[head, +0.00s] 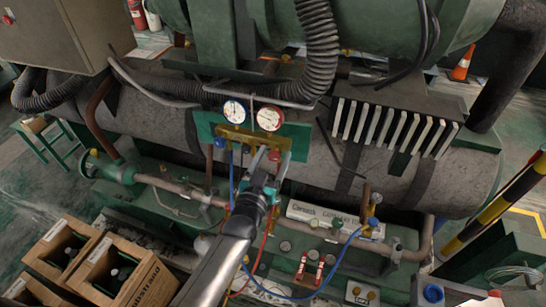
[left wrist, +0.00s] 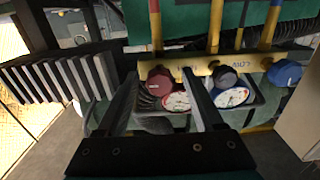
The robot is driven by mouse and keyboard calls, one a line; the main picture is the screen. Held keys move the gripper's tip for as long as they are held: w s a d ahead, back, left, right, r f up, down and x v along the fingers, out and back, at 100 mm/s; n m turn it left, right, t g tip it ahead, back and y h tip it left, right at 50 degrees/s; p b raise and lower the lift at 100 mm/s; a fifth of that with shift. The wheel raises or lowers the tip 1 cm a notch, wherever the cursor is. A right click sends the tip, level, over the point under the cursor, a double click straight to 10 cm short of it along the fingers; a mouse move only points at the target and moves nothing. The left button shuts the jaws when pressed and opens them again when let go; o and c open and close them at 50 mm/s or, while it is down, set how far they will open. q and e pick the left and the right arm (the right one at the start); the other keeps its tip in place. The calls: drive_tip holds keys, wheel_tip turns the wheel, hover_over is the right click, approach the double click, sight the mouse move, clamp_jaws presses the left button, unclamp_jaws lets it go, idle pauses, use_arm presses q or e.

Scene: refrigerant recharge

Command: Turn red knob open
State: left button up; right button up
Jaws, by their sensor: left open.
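The red knob (left wrist: 160,80) sits on the yellow brass manifold (left wrist: 205,66), between the two fingertips of my left gripper in the left wrist view. My left gripper (left wrist: 159,75) is open, with a finger on either side of the knob; I cannot tell whether they touch it. In the head view my left gripper (head: 268,164) reaches up to the manifold (head: 240,135), and the red knob (head: 274,155) is partly hidden by it. The right gripper is not in view.
A black knob (left wrist: 225,77) is close beside the right finger in the left wrist view, with a blue knob (left wrist: 285,73) farther right. Two gauges, one blue-rimmed (head: 234,111) and one red-rimmed (head: 269,118), stand above the manifold. Red and blue hoses (head: 330,270) hang below.

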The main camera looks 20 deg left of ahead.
use_arm(q)
clamp_jaws()
idle(0.6)
